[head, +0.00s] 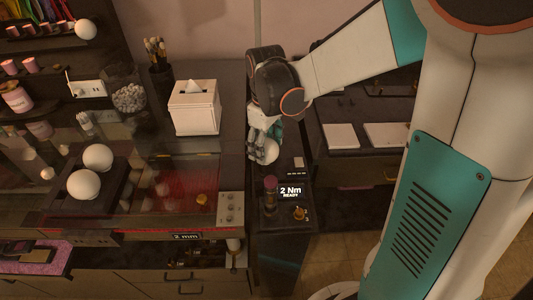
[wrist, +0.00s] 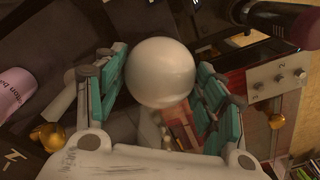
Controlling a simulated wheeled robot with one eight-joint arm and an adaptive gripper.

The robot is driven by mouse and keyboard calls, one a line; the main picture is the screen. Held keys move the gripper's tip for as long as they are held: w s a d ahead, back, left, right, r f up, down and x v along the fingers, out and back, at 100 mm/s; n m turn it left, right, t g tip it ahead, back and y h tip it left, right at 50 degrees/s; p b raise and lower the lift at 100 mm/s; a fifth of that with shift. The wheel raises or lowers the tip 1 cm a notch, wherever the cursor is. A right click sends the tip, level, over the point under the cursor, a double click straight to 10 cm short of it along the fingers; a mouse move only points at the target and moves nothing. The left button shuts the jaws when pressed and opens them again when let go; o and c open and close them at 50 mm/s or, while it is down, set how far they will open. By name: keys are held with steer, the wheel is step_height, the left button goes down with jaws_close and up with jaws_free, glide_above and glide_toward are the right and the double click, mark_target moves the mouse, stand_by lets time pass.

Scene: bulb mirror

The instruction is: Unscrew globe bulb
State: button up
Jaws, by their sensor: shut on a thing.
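My gripper (head: 259,146) reaches down over the right end of the counter, beside the dark stand with the display. Its teal-padded fingers are closed around a white globe bulb (head: 268,152). In the wrist view the globe bulb (wrist: 160,72) sits between the two fingers of my gripper (wrist: 161,85), one on each side. The bulb's base and any socket under it are hidden. Two other white globes, an upper one (head: 97,157) and a lower one (head: 83,185), rest on a dark tray (head: 112,188) at the left. Another globe (head: 86,29) is at the upper left.
The dark stand has a display (head: 291,190) reading "2 Nm READY", a dark-red-topped knob (head: 270,185) and a brass piece (head: 299,214). A white tissue box (head: 194,112) stands left of my gripper. A switch panel (head: 230,208) is at the counter's front corner.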

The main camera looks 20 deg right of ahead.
steer(key=n, duration=0.4)
steer(key=shift+n, duration=0.4)
steer(key=n, duration=0.5)
steer(key=o, duration=0.7)
steer(key=shift+o, duration=0.2)
steer(key=shift+r, duration=0.15)
steer(key=shift+r+p, duration=1.15)
steer(key=shift+r, duration=0.3)
